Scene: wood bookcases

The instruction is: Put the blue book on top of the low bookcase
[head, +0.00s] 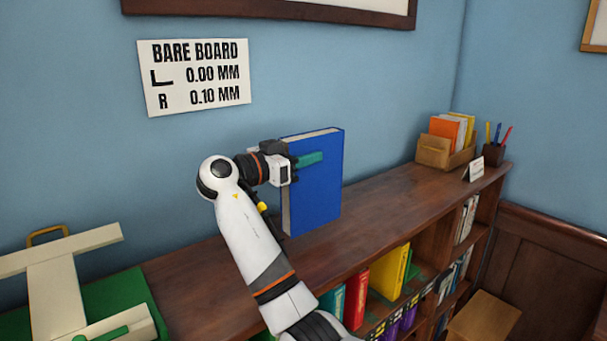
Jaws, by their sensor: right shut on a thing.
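The blue book (318,190) is upright, with its cover facing me, at the low bookcase's top. The low bookcase (390,217) has a brown wooden top running from lower left to upper right. The book's lower edge appears at or just over this top; I cannot tell whether it touches. My left gripper is not in view.
A wooden box of papers (434,152), a pen cup (494,153) and a small white card (474,168) stand at the top's far right end. Books, including a yellow one (389,272), fill shelves below. A wooden stool (485,318) stands at lower right.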

